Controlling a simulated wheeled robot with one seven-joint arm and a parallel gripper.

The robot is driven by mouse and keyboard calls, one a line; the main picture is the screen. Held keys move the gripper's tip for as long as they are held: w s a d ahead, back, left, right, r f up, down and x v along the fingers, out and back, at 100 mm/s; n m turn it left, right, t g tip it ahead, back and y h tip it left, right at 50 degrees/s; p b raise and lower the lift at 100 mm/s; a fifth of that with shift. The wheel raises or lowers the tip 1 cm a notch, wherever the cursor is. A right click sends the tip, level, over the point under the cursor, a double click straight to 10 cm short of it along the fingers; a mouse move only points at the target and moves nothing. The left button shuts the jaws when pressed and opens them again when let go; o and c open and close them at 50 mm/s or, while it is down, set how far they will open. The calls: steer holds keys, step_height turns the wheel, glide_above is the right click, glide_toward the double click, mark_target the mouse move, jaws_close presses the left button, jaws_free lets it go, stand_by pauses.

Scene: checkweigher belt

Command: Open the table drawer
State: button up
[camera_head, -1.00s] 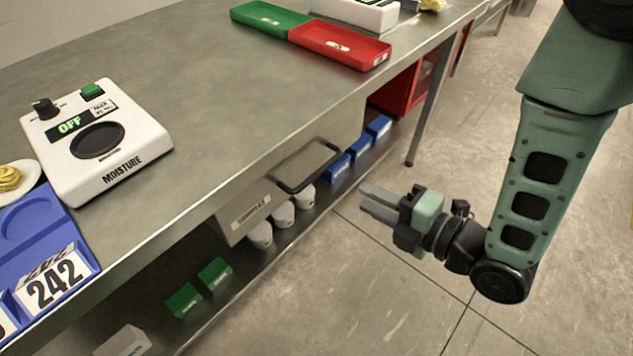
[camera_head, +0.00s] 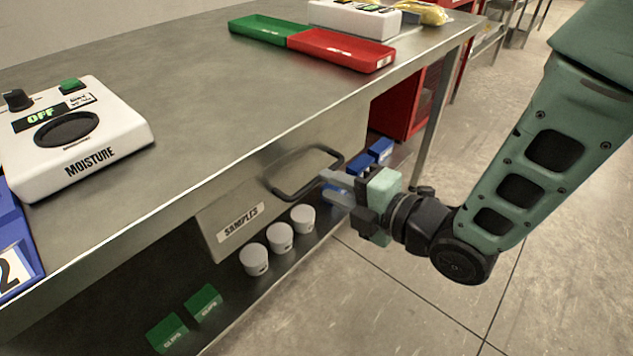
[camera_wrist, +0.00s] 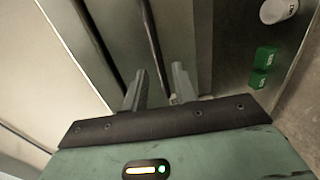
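The table drawer (camera_head: 214,218), a grey front with a SAMPLES label, sits under the edge of the steel table and looks shut. Its dark bar handle (camera_head: 290,193) stands out from the front. My gripper (camera_head: 328,182) is at the right end of the handle, fingers pointing at the drawer. In the wrist view the two fingers of my gripper (camera_wrist: 158,88) are open and apart, with the dark handle (camera_wrist: 151,38) running up between them. Whether either finger touches the bar, I cannot tell.
White cups (camera_head: 280,238), green boxes (camera_head: 203,302) and blue boxes (camera_head: 381,151) stand on the shelf below. The moisture meter (camera_head: 110,160) and the red tray (camera_head: 340,62) are on the tabletop. A table leg (camera_head: 433,120) stands behind my gripper. The floor at right is clear.

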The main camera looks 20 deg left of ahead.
mark_target(317, 181)
steer(key=shift+x, duration=2.15)
jaws_close()
steer(key=shift+w, duration=0.1)
